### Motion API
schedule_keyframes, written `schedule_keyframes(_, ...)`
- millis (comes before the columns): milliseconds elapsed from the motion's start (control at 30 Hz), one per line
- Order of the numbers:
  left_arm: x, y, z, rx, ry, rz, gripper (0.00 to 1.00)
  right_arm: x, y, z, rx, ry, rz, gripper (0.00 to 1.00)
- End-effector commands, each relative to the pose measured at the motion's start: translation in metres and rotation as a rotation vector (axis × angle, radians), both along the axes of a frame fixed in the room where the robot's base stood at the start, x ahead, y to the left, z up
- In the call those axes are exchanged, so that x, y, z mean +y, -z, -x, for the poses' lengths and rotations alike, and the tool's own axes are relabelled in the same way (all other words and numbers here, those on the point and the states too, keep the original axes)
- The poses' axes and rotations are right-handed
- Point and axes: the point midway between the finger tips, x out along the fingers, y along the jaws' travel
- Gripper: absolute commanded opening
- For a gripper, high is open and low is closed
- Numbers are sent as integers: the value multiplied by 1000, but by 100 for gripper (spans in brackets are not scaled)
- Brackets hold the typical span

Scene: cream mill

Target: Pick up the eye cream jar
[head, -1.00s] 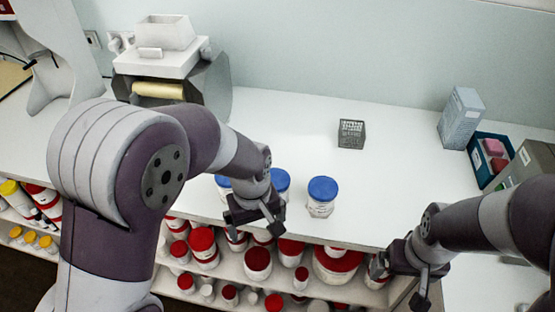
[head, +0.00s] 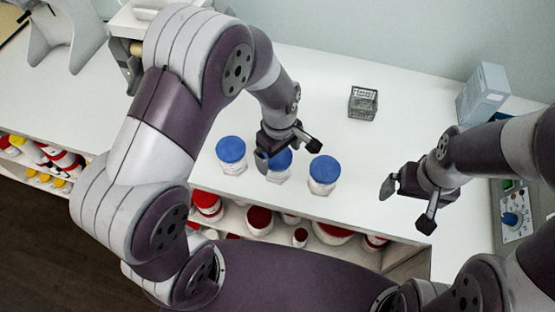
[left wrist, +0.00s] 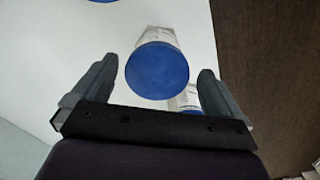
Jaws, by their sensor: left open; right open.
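Three white jars with blue lids stand upright in a row on the white counter: a left jar (head: 231,153), a middle jar (head: 279,166) and a right jar (head: 323,173). Their labels are too small to read, so I cannot tell which is the eye cream. My left gripper (head: 289,151) is open above the middle jar and partly hides it. In the left wrist view, a blue lid (left wrist: 157,71) shows between the open fingers (left wrist: 158,75), apart from both. My right gripper (head: 407,205) is open and empty, right of the jars.
A grey wire basket (head: 363,103) stands behind the jars on the counter (head: 330,75). A pale box (head: 483,95) stands at the back right. A shelf below the front edge holds several red-lidded containers (head: 259,219).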

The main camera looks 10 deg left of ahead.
Motion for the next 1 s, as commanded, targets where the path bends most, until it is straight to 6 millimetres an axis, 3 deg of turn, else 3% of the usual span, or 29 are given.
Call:
schedule_keyframes(300, 7, 49, -2, 0, 0, -1, 100, 0, -15, 0, 0, 0, 0, 100)
schedule_keyframes(567, 7, 56, -2, -2, 0, -1, 100, 0, -14, 0, 0, 0, 0, 100)
schedule_keyframes(733, 7, 56, -2, -2, 0, -1, 48, 0, -14, 0, 0, 0, 0, 100)
schedule_keyframes(1000, 7, 55, -2, -3, 0, -1, 45, 0, -14, 0, 0, 0, 0, 100)
